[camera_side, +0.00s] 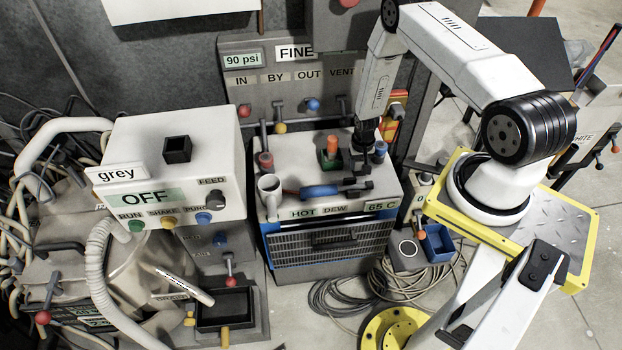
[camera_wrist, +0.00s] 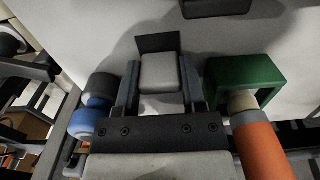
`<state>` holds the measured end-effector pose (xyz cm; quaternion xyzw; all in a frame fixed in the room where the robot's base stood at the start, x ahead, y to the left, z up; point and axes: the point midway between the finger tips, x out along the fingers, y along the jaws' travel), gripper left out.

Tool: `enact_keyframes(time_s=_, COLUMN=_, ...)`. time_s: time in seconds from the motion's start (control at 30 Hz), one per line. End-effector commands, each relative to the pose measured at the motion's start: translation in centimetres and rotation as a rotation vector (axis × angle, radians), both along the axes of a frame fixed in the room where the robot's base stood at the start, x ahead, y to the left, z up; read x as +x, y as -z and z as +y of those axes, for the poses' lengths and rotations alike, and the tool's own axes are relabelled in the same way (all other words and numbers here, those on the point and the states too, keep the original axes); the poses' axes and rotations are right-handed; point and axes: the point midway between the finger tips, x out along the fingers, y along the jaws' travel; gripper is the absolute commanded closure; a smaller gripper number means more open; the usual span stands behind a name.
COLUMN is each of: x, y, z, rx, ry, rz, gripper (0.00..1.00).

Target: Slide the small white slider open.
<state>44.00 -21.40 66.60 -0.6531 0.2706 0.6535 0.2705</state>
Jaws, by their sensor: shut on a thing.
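The small white slider (camera_wrist: 160,72) is a pale block between my fingers in the wrist view, with a dark slot (camera_wrist: 157,43) showing just beyond it. My gripper (camera_wrist: 161,84) has one dark finger on each side of the slider and is shut on it. In the side view my gripper (camera_side: 361,160) reaches down to the top of the white oven (camera_side: 295,156), near its right edge. The slider cannot be made out there behind the gripper.
A green holder (camera_wrist: 243,78) with an orange-handled tool (camera_wrist: 262,145) stands close right of my gripper in the wrist view. A blue knob (camera_wrist: 92,108) is close left. On the oven top are a mug (camera_side: 270,192) and a blue-handled tool (camera_side: 320,191).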

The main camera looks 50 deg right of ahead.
Motion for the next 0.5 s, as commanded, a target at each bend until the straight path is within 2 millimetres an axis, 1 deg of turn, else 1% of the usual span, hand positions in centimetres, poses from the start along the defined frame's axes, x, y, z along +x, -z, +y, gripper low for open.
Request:
enact_keyframes(time_s=0.1, x=1.2, y=0.0, z=-1.2, rx=-0.002, ry=0.000, rz=-0.004, gripper=1.00)
enact_keyframes(time_s=0.3, x=2.7, y=0.0, z=-2.6, rx=-0.002, ry=0.001, rz=-0.004, gripper=1.00)
enact_keyframes(time_s=0.5, x=3.1, y=-0.1, z=-3.0, rx=-0.003, ry=0.000, rz=-0.004, gripper=1.00)
